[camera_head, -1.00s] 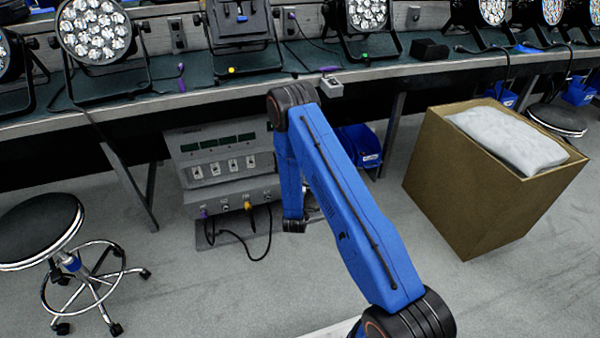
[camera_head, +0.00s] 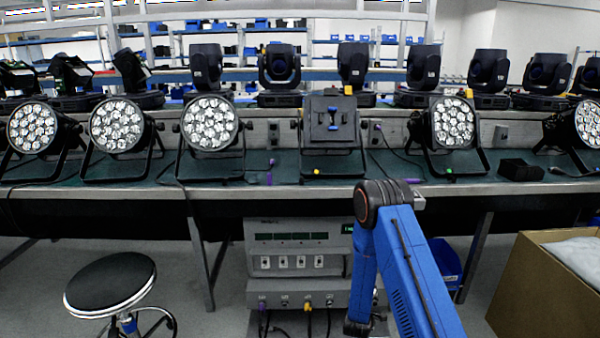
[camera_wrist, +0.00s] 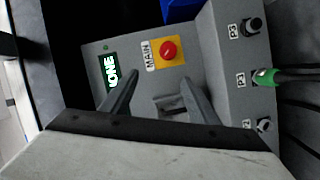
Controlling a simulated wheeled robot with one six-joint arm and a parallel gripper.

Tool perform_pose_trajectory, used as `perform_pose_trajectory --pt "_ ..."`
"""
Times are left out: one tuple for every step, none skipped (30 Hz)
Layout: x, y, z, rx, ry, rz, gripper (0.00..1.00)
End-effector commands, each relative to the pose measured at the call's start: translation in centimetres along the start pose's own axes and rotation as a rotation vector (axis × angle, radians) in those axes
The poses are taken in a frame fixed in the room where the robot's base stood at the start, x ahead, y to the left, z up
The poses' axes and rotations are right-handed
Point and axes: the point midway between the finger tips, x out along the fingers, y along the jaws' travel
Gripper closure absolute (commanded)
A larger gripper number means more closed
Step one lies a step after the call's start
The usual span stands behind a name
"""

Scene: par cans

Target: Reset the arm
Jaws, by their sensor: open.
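My blue arm (camera_head: 400,265) rises from the bottom right of the head view and bends down in front of the bench. In the wrist view my gripper (camera_wrist: 160,88) has its two dark fingers apart, with nothing seen between them. Beyond the fingers is a grey panel with a red button (camera_wrist: 169,50) on a yellow square marked MAIN and a small lit green display (camera_wrist: 111,73). A green plug (camera_wrist: 264,77) sits in the socket marked P3. My fingertips are hidden behind the arm in the head view.
A long workbench (camera_head: 250,195) spans the view, with several par cans (camera_head: 210,123) on it. A grey test unit (camera_head: 290,262) stands under it beside my arm. A round stool (camera_head: 110,285) is at lower left, a cardboard box (camera_head: 540,290) at lower right.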

Motion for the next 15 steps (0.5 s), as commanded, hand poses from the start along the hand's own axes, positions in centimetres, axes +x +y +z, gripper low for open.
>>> perform_pose_trajectory --pt "0.2 1.5 -0.8 0.035 0.003 -0.016 0.45" --pt "0.2 2.0 -1.1 0.054 0.003 -0.031 0.45" --pt "0.3 2.9 -1.5 0.082 0.002 -0.051 0.45" --pt "0.3 3.5 -1.9 0.101 0.002 -0.065 0.45" --pt "0.2 4.0 -2.2 0.121 0.002 -0.080 0.45" --pt "0.2 4.9 -2.6 0.145 0.003 -0.100 0.45" --pt "0.1 5.5 -3.0 0.165 0.002 -0.115 0.45" --pt "0.0 6.1 -3.2 0.183 0.001 -0.130 0.45" --pt "-0.1 6.9 -3.7 0.208 0.001 -0.148 0.45" --pt "-0.3 7.5 -4.0 0.226 0.001 -0.163 0.45" --pt "-0.4 8.1 -4.2 0.243 0.000 -0.178 0.45" --pt "-0.7 8.9 -4.6 0.266 -0.001 -0.198 0.45" --pt "-0.9 9.5 -4.9 0.284 -0.002 -0.212 0.45" --pt "-1.1 10.1 -5.1 0.300 -0.004 -0.227 0.45" --pt "-1.5 10.9 -5.5 0.322 -0.005 -0.246 0.45"
